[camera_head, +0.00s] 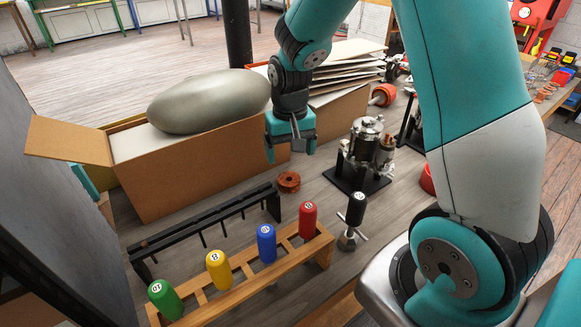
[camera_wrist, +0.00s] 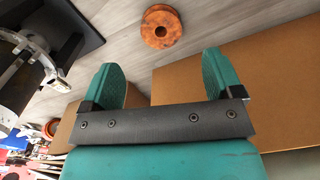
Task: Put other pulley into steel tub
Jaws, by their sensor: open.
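A copper-brown pulley (camera_head: 288,181) lies flat on the grey bench, between the black rack and the cardboard box. It also shows in the wrist view (camera_wrist: 161,27), with a dark hole in its middle. My gripper (camera_head: 291,152) hangs above and slightly behind the pulley, pointing down, with nothing between its fingers. In the wrist view my gripper (camera_wrist: 161,72) has its two teal fingers wide apart, and the pulley lies beyond their tips, roughly centred between them. I cannot make out a steel tub in either view.
A cardboard box (camera_head: 190,182) holding a grey rounded object (camera_head: 208,101) stands close behind my gripper. A black rack (camera_head: 205,228) and a wooden holder (camera_head: 245,280) with coloured-handled tools stand in front. A metal assembly on a black stand (camera_head: 358,180) stands right of the pulley.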

